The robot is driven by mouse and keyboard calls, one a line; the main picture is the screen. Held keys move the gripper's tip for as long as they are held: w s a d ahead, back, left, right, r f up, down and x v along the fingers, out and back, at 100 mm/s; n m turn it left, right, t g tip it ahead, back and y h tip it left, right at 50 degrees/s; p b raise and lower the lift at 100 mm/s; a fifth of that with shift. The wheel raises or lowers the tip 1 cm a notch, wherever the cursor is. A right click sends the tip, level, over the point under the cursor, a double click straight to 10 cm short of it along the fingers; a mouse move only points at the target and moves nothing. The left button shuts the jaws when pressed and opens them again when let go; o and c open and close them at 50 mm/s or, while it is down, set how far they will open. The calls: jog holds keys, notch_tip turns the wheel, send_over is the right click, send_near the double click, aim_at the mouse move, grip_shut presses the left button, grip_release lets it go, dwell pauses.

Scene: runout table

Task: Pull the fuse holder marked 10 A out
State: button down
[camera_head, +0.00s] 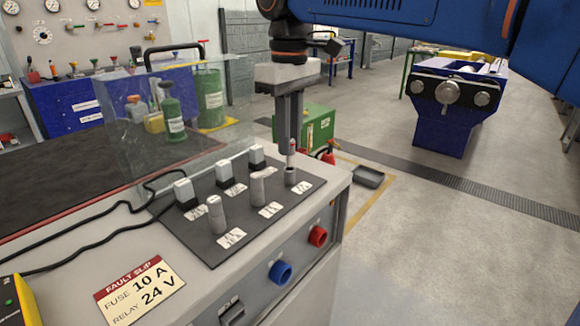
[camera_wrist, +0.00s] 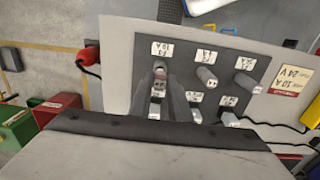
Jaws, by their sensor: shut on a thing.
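My gripper (camera_head: 290,148) is over the far right position of the dark panel (camera_head: 205,241), its fingers pointing down. It is shut on a slim fuse holder (camera_head: 291,149), whose pale and reddish part shows between the fingers. Just below is a short grey socket (camera_head: 290,179) with a dark top; I cannot tell whether the holder's lower end is clear of it. Two other grey fuse holders (camera_head: 217,216) (camera_head: 257,189) stand upright in the panel.
Several pale relay blocks (camera_head: 184,193) form a row behind the fuse holders. A fault slip (camera_head: 139,290) reads fuse 10 A, relay 24 V. A clear screen (camera_head: 150,110) stands behind the panel. Black cables (camera_head: 105,212) lie at left; blue (camera_head: 280,272) and red (camera_head: 317,236) knobs are on the front.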

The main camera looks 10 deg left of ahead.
jog(key=shift+r, duration=1.15)
